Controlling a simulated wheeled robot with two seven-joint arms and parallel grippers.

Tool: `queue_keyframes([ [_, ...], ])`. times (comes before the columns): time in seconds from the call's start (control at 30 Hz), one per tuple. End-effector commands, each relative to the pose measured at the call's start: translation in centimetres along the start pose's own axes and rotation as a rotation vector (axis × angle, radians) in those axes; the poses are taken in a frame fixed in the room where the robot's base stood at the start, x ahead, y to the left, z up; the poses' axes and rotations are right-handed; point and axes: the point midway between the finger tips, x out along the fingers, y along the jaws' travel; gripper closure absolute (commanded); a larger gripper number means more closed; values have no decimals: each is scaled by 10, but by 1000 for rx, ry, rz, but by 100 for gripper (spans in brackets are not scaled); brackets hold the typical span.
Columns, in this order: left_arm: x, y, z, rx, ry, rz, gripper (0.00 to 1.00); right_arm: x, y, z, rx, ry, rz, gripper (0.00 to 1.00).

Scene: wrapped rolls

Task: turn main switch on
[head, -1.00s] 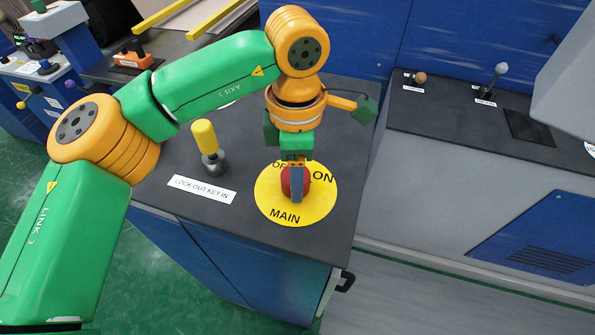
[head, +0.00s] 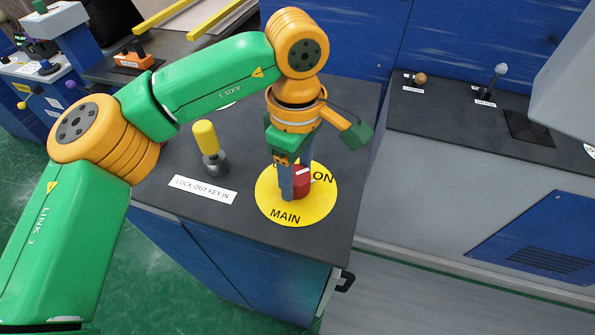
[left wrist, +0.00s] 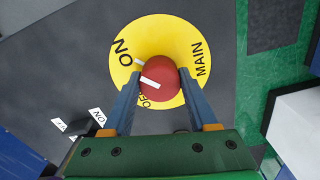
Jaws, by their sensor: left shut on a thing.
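The main switch is a red knob (head: 301,184) on a round yellow plate (head: 286,216) marked ON and MAIN; the OFF lettering is partly hidden by my gripper. My left gripper (head: 297,183) points down over the plate, its two blue fingers shut on opposite sides of the knob. In the left wrist view the red knob (left wrist: 163,80) sits between the fingertips (left wrist: 160,76). A white stripe crosses the knob top, and a short white mark lies beside it near ON. I cannot tell exactly where the knob points. My right gripper is not in view.
A yellow-handled lock-out key (head: 206,145) stands left of the plate, behind its white label (head: 202,189). The dark cabinet top (head: 345,125) is otherwise mostly clear. A grey console with small levers (head: 498,75) stands to the right, across a gap.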

Motion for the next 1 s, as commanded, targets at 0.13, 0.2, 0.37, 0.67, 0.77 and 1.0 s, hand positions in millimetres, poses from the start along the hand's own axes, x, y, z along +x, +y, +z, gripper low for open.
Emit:
queue_keyframes([
  [0.13, -4, 2, -1, 2, 2, 11, 97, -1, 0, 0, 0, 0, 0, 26],
  [0.2, -4, 2, -1, 2, 2, 11, 97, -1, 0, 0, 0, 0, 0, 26],
  [0.37, -4, 2, -1, 2, 2, 11, 97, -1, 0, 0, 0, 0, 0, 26],
  [0.67, -2, 1, 0, 3, 1, 6, 11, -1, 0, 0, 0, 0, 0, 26],
  [0.77, -2, 1, 0, 3, 1, 4, 11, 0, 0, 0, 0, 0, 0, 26],
  [1.0, -40, 2, -1, 0, 2, 9, 11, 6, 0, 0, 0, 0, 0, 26],
])
